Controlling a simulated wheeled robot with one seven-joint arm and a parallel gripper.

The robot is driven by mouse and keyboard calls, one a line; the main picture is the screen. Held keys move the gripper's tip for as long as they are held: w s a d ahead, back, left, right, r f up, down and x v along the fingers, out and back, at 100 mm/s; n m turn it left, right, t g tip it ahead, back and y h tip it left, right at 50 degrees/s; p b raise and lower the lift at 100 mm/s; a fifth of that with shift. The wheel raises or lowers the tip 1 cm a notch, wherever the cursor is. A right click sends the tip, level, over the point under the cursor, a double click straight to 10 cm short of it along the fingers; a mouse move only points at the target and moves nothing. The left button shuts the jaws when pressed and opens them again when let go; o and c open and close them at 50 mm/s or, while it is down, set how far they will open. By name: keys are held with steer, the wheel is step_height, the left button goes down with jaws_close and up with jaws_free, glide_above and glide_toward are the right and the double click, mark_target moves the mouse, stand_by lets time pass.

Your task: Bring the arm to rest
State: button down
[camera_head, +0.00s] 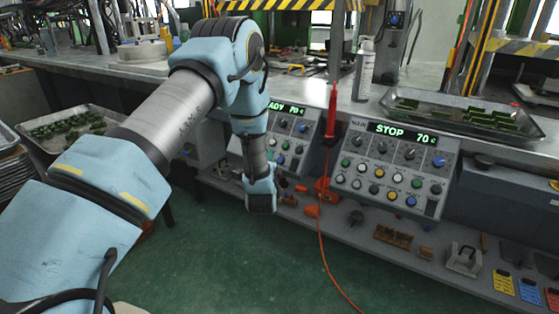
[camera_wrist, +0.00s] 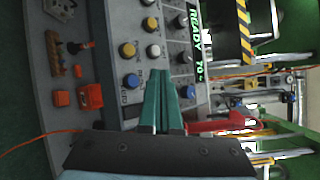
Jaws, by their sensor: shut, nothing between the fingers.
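My gripper (camera_wrist: 170,76) shows in the wrist view as two green fingers pressed together, with nothing between them. They point at the button panel that reads READY 70 (camera_wrist: 112,62), which appears turned sideways; I cannot tell whether the tips touch it. In the head view my arm reaches across from the lower left, bends at the top and hangs down in front of the bench. The gripper fingers are hidden there behind the wrist. The READY panel (camera_head: 296,127) is partly covered by my arm.
A second panel reading STOP 70 (camera_head: 395,165) stands to the right. A red tool (camera_head: 332,97) hangs on a cord between the panels. A spray can (camera_head: 363,70) and a metal tray (camera_head: 408,106) are on the bench. Another tray (camera_head: 30,128) is at left. The green floor (camera_head: 255,255) is open.

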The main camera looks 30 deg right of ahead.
stand_by(0.4)
steer(key=w+a+r+n+g+y+p, duration=0.1)
steer(key=a+r+n+g+y+p, duration=0.1)
steer(key=a+r+n, duration=0.35)
steer(key=w+a+r+n+g+y+p, duration=0.1)
steer(key=a+r+n+g+y+p, duration=0.15)
steer(key=a, duration=0.65)
steer(key=w+a+r+n+g+y+p, duration=0.1)
steer(key=a+r+n+g, duration=0.1)
steer(key=a+r+n, duration=0.4)
steer(key=s+a+r+n+g+y+p, duration=0.2)
steer(key=s+a+n, duration=0.4)
steer(key=s+a, duration=0.4)
steer(key=s+a+r+n+g+y+p, duration=0.1)
steer(key=s+a+r+n+g, duration=0.3)
steer(key=s+a, duration=0.6)
steer(key=a+n+g, duration=0.1)
steer(key=a+n, duration=0.1)
steer(key=a, duration=0.1)
steer(key=shift+s+y+p, duration=0.35)
steer(key=shift+s+p, duration=0.05)
